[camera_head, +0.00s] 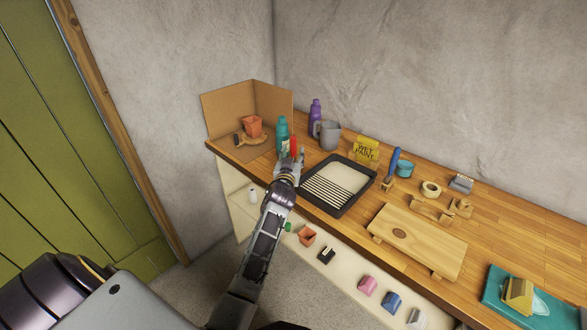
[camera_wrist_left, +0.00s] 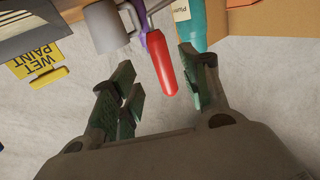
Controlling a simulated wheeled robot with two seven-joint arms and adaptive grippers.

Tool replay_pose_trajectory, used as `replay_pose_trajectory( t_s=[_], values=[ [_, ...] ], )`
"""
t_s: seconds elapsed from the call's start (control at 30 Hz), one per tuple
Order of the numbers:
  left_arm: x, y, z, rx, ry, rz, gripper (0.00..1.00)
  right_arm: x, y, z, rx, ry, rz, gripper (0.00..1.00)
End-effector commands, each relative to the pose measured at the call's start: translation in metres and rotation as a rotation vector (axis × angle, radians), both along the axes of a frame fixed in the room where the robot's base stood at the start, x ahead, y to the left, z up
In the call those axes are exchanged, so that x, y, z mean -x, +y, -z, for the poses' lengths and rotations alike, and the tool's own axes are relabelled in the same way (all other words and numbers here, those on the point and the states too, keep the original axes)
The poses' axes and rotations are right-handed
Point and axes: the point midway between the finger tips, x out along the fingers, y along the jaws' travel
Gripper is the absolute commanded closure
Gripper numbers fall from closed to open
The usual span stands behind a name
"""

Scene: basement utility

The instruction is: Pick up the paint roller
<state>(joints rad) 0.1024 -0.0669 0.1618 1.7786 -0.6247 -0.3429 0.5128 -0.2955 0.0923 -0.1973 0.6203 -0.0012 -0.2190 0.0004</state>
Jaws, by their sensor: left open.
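A red handle (camera_head: 293,145) with a thin metal rod stands up at the back left of the wooden workbench. It looks like the paint roller's handle; the roller head is hidden. My left gripper (camera_head: 289,162) is open in front of it. In the left wrist view, the red handle (camera_wrist_left: 164,68) shows in the gap between the open fingers of my left gripper (camera_wrist_left: 156,62). The fingers do not visibly touch it; the depth between them is unclear. My right gripper is not in view.
A teal bottle (camera_head: 282,134), purple bottle (camera_head: 315,118) and grey jug (camera_head: 330,135) stand close around the handle. A black paint tray (camera_head: 325,207) lies to the right. A cardboard screen (camera_head: 230,108) stands behind at left. A wooden board (camera_head: 440,250) lies farther right.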

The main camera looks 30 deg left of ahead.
Motion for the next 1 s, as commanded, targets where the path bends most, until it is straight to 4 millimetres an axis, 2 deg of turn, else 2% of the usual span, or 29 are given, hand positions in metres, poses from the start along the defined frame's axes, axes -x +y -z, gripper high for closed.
replay_pose_trajectory(
  t_s=[0.23,0.7,1.0],
  values=[
    [-0.009,0.005,0.000,-0.002,0.000,0.000,0.54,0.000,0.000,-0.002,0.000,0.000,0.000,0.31],
    [-0.042,0.019,0.003,-0.001,0.000,0.000,0.54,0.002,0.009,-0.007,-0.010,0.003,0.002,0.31],
    [-0.047,0.022,0.004,0.000,0.000,0.000,0.54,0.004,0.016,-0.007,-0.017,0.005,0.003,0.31]
  ],
)
